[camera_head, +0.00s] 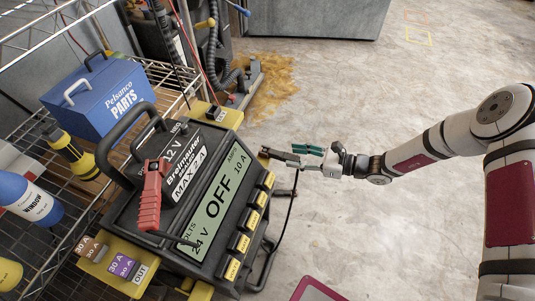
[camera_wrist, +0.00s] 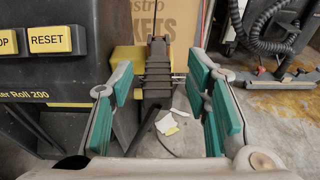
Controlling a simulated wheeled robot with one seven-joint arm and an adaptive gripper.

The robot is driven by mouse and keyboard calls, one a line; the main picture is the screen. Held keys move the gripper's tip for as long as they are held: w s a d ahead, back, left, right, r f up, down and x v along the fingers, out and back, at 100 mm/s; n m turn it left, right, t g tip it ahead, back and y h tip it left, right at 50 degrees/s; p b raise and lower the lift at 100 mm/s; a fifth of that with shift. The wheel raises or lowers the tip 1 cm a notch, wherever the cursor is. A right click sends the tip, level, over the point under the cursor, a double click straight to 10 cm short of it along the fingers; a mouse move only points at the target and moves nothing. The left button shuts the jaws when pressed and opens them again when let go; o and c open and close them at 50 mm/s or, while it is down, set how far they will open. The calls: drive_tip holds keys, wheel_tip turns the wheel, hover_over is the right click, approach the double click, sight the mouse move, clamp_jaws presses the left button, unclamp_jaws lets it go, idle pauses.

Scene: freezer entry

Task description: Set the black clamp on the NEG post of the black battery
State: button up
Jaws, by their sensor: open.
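The black clamp (camera_wrist: 158,72) is between the open teal-padded fingers of my gripper (camera_wrist: 160,80) in the wrist view, with gaps on both sides. In the head view the dark clamp (camera_head: 273,153) is at the tips of my gripper (camera_head: 304,154), just right of the charger. A black cable (camera_head: 293,195) hangs down below my gripper.
A wire shelf (camera_head: 58,205) on the left holds a blue parts box (camera_head: 97,93), a yellow flashlight (camera_head: 72,150) and a blue bottle (camera_head: 28,198). The concrete floor right of the charger is open. A yellow-brown spill (camera_head: 272,85) lies farther back.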

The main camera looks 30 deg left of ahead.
sight(281, 153)
drive_tip(key=shift+b+x, duration=1.1)
drive_tip(key=shift+x, duration=1.85)
drive_tip(key=shift+s+r, duration=0.1)
drive_tip(key=shift+s, duration=0.05)
drive_tip(key=shift+c, duration=0.6)
clamp_jaws()
